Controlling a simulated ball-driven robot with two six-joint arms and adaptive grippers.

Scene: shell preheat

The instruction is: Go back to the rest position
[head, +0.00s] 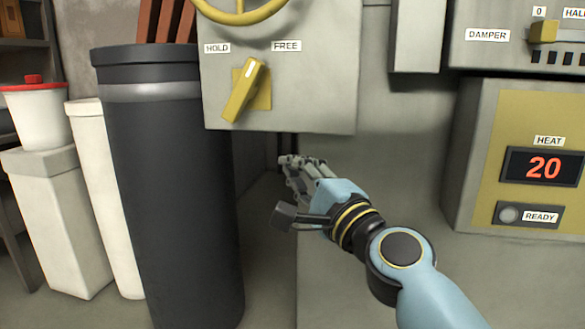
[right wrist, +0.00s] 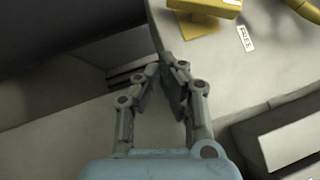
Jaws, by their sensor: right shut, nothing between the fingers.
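My right gripper (head: 290,163) is in the middle of the head view, just below the lower edge of the grey HOLD/FREE panel (head: 310,100). It points to the left and is empty. In the right wrist view, its fingers (right wrist: 162,75) are shut with nothing between them. The yellow lever (head: 243,90) on the panel is above and left of the gripper and apart from it. The lever is tilted, its top leaning right toward the FREE label (head: 287,45). My left gripper is not in view.
A tall dark cylinder (head: 170,190) stands left of my gripper. White containers (head: 60,220) stand farther left. At right, the HEAT box (head: 470,130) reads 20, with a grey READY lamp (head: 509,215). A DAMPER slider (head: 543,32) is above. A yellow wheel (head: 240,18) tops the panel.

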